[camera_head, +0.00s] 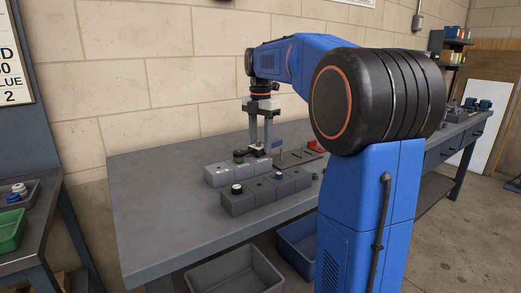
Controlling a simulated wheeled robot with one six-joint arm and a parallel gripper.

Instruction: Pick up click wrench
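My gripper (261,147) points down over the bench, just above and behind the grey blocks. Its two fingers stand apart with a gap between them, and I see nothing clearly held. Dark shapes at the fingertips are too small to tell apart. I cannot pick out the click wrench for certain. Several small thin tools (291,157) lie to the right of the gripper, beside a red item (316,146). My own arm hides part of the bench on the right.
Two rows of grey blocks, a back row (219,174) and a front row (238,203), stand on the grey workbench (160,215). The bench's left part is clear. A grey bin (235,272) and a blue bin (299,240) sit below. A green bin (11,230) stands far left.

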